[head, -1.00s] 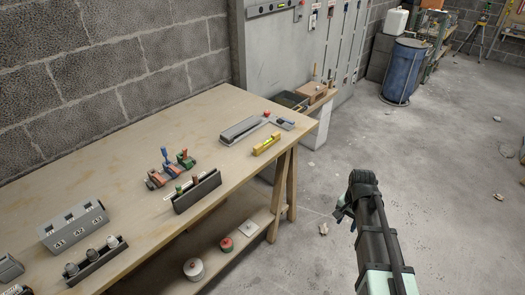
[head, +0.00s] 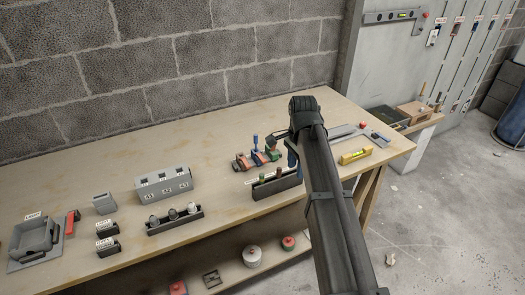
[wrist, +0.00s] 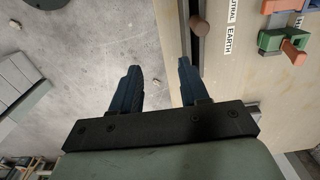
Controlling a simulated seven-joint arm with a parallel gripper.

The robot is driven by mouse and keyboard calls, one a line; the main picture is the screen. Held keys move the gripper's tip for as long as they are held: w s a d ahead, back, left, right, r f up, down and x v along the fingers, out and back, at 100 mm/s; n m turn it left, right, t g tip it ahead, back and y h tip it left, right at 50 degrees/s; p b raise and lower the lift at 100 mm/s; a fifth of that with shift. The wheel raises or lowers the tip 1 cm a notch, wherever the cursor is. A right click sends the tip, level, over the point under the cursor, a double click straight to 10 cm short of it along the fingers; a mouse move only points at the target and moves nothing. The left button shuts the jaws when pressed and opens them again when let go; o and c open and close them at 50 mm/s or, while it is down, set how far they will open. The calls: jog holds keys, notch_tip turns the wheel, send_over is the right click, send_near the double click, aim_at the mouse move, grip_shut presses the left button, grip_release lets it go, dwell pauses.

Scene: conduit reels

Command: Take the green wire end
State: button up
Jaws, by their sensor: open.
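A small green piece (head: 262,177) stands upright in a dark slotted rack (head: 277,188) on the bench; I take it for the green wire end, though it is too small to be sure. A dark red piece (head: 279,170) stands beside it. My gripper (wrist: 160,88) is open and empty, over the bench's front edge. In the wrist view the rack's dark edge (wrist: 184,30) with a brown round knob (wrist: 200,24) lies ahead of the right finger, beside the EARTH label (wrist: 231,43). No green wire end shows clearly there. In the head view my arm hides part of the rack's surroundings.
Blue, red and green connector blocks (head: 258,157) stand just behind the rack. Reels (head: 252,256) sit on the lower shelf. The back of the bench is clear.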

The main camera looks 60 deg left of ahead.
notch_tip(320, 180, up, 5)
send_over(262, 174)
jog(key=shift+r, duration=0.1)
jog(key=shift+f, duration=4.45)
jog(key=shift+c, duration=0.3)
grip_shut()
jog(key=shift+r, duration=1)
jog(key=shift+r, duration=3.5)
